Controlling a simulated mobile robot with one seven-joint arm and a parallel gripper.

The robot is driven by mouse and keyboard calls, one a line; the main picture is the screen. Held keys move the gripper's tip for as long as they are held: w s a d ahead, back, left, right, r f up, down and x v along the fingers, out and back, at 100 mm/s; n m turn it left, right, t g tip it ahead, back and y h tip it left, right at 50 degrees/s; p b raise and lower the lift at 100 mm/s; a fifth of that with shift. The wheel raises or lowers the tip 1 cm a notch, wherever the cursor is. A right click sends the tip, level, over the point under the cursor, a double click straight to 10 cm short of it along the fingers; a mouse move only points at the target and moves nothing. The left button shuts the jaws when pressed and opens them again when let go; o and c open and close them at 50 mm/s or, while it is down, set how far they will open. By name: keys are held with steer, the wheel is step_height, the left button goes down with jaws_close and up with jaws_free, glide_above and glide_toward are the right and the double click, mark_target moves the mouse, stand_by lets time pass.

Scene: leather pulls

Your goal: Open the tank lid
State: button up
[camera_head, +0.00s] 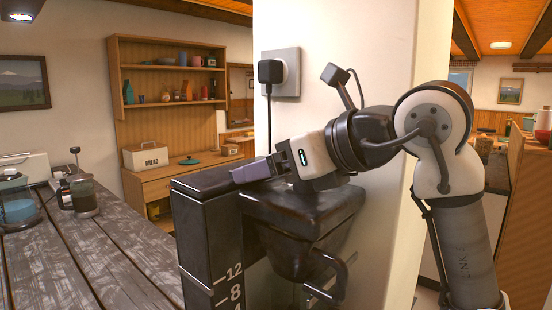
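A dark, glossy tank (212,240) with white level marks, including 12 and 8, stands upright at the worktop's right end. My gripper (250,172) reaches in from the right. Its purple-grey fingertip lies low over the right part of the tank's top. I cannot tell whether it touches the top. The fingers show side-on, so the gap between them is hidden. The dark machine body (300,212) with a curved handle (328,282) sits right of the tank, under my gripper.
A white pillar with a plugged-in socket (280,72) rises close behind the machine and my arm. The grey wooden worktop (85,260) is mostly clear on the left. A glass carafe (84,197) and a blue-filled jug (18,205) stand at its far left. Shelves stand behind.

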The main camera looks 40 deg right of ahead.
steer(key=shift+w, duration=0.1)
steer(key=c, duration=1.4)
